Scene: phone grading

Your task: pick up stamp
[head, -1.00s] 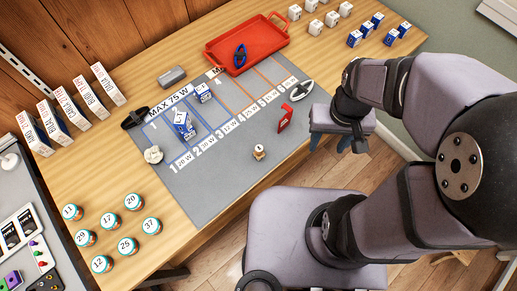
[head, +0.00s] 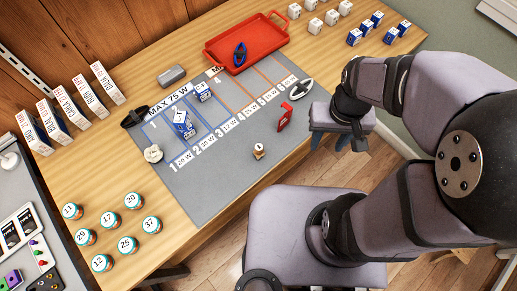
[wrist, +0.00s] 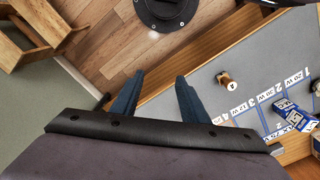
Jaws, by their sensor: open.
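A small wooden stamp-like piece (head: 258,151) with a pale top stands on the grey mat (head: 225,175), near its front edge. It also shows in the wrist view (wrist: 225,80), to the right of my fingers. My gripper (head: 330,142) is open and empty, right of the mat beyond the table's front edge in the head view. In the wrist view its two blue fingers (wrist: 157,97) are spread apart, with nothing between them. The gripper is clear of the stamp.
A red upright item (head: 285,117) stands right of the stamp. Blue-and-white boxes (head: 183,125) sit on the marked mat lanes. A red tray (head: 220,59) lies at the back. Numbered jars (head: 109,220) stand front left. The mat around the stamp is clear.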

